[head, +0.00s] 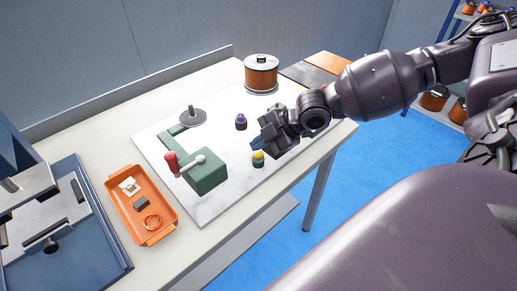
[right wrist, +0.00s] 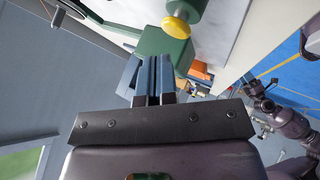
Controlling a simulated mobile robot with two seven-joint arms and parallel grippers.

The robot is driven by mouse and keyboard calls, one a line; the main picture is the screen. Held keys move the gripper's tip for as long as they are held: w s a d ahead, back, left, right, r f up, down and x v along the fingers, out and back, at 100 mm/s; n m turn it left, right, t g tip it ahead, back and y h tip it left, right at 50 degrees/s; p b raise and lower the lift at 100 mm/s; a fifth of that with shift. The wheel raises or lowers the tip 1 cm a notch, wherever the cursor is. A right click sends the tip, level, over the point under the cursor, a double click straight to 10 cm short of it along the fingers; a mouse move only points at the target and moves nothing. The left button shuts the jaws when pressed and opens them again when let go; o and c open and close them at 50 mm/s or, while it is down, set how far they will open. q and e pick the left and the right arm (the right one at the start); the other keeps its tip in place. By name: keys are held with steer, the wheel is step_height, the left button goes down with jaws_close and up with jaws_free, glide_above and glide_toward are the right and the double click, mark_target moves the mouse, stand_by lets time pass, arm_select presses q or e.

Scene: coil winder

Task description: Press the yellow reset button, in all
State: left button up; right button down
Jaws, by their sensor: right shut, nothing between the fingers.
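The yellow button (head: 258,155) sits on a small green base on the white board, right of the coil winder's green box (head: 205,175). It also shows in the right wrist view (right wrist: 176,27), beyond and slightly right of my fingertips. My right gripper (head: 257,143) is shut with nothing between its fingers. It is close to the button, just behind it in the head view, and I see no contact. Its closed blue fingers show in the right wrist view (right wrist: 154,62).
A dark purple-topped knob (head: 241,122) stands behind the button. The winder has a red-handled crank (head: 171,161) and a grey disc (head: 193,117). A copper spool (head: 261,75) stands at the back. An orange tray (head: 155,226) with small parts lies left, beside a blue machine (head: 95,240).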

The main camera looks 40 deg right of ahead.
mark_target(259, 156)
steer(key=shift+r+p, duration=0.75)
steer(key=shift+r, duration=1.7)
arm_select(q)
steer(key=r, duration=0.1)
steer(key=w+r, duration=0.1)
steer(key=shift+a+r, duration=0.15)
steer(key=shift+r, duration=0.2)
steer(key=shift+f, duration=0.1)
arm_select(e)
steer(key=shift+f, duration=0.1)
